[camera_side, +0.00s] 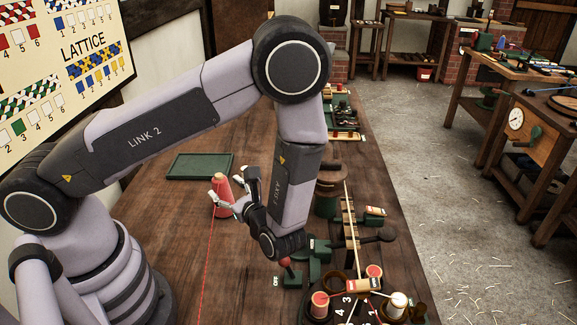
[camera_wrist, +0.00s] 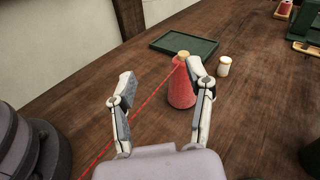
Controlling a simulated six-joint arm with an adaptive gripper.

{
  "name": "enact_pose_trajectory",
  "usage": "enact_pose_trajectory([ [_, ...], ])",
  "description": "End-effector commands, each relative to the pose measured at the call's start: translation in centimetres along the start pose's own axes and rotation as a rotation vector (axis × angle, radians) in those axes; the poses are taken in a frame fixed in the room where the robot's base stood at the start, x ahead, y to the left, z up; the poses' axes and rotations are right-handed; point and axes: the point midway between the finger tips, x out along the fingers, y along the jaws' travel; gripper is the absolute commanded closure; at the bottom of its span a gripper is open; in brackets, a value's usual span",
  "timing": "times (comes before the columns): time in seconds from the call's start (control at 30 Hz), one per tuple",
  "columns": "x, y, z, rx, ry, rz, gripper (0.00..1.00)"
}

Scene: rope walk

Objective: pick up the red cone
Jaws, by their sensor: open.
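The red cone (camera_side: 222,196) stands upright on the wooden table, a cone of red thread with a pale tip. In the wrist view the red cone (camera_wrist: 181,88) is beyond my gripper, partly behind the right finger. My gripper (camera_side: 240,191) is open, with its fingers pointing left toward the cone in the side view. In the wrist view my gripper (camera_wrist: 160,78) has its two fingers spread wide with nothing held between them. I cannot tell whether the right finger touches the cone.
A green tray (camera_side: 200,166) lies empty behind the cone. A small white spool (camera_wrist: 224,67) stands right of the cone. A red line runs along the table. A rope-making device with red and white spools (camera_side: 355,296) stands at the front right. The table left of the cone is clear.

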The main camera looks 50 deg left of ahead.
Motion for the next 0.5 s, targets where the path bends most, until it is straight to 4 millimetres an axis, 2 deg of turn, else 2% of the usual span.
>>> enact_pose_trajectory([
  [0.03, 0.0, 0.3, -1.7, 0.061, -0.034, -0.070, 0.47],
  [0.1, 0.0, 0.5, -3.5, 0.119, -0.066, -0.149, 0.47],
  [0.2, 0.0, 0.7, -5.2, 0.173, -0.093, -0.228, 0.47],
  [0.37, 0.7, 0.8, -6.1, 0.205, -0.109, -0.270, 0.47],
  [0.5, 3.2, 0.2, -5.9, 0.207, -0.108, -0.265, 0.47],
])
